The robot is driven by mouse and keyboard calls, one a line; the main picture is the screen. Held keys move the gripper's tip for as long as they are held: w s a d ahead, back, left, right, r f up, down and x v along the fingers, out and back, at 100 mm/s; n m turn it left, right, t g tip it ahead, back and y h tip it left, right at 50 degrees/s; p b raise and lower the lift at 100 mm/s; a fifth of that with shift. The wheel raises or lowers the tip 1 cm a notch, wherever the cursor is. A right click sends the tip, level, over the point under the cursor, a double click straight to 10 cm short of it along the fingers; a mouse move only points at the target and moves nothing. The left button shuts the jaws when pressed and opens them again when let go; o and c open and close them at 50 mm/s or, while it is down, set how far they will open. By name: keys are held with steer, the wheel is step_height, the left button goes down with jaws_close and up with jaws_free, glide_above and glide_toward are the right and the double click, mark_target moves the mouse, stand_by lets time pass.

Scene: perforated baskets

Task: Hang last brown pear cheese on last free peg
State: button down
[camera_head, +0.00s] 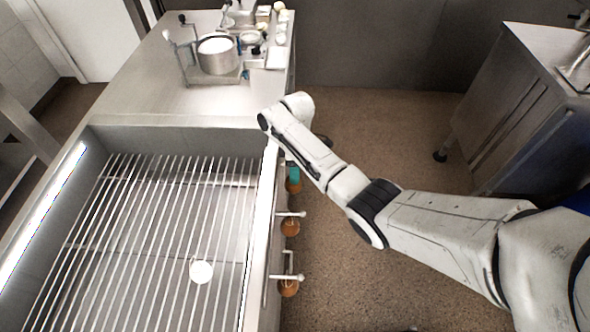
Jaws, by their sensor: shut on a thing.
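Two brown pear cheeses hang along the right outer side of the sink, one at the middle peg (290,214) and one at the nearest peg (287,278). The middle cheese (290,228) and the nearest cheese (288,288) hang below these pale pegs. A third brown pear cheese (294,187) shows farther back, just below a teal part of my gripper (293,172). My gripper is shut on this cheese, close beside the sink's side wall. The fingertips are small and partly hidden by my arm, and no peg is clearly visible at this cheese.
The steel sink (190,121) with a bar rack (150,210) fills the left front; a white round thing (201,271) shows under the bars. A pot (217,56) stands on the counter behind. A steel cabinet (515,100) is at right. Floor (390,130) between is clear.

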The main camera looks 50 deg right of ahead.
steer(key=c, duration=0.6)
jaws_free()
steer(key=shift+o, duration=0.2)
